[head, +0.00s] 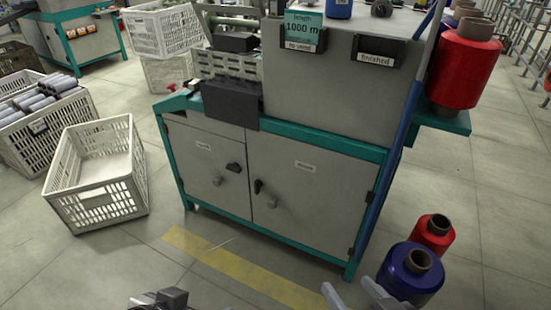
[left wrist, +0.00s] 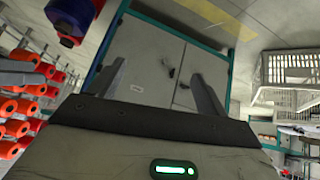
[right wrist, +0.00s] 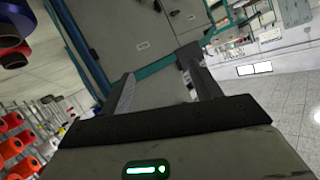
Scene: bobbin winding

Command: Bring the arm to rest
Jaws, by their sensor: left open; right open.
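My right gripper (head: 350,287) shows at the bottom of the head view, in front of the winding machine (head: 235,185) and left of a blue spool on the floor. Its two fingers are apart with nothing between them, and the right wrist view shows the same open gripper (right wrist: 158,66). My left gripper (left wrist: 159,74) is open and empty in the left wrist view, with the grey cabinet doors beyond its fingers. In the head view a dark part of my left arm shows at the bottom edge; its fingers cannot be made out there.
A blue spool (head: 415,275) and a red spool (head: 434,235) stand on the floor at the right. A large red spool (head: 463,70) sits on the machine's side shelf. An empty white crate (head: 97,185) and a crate of grey bobbins (head: 45,125) are at the left.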

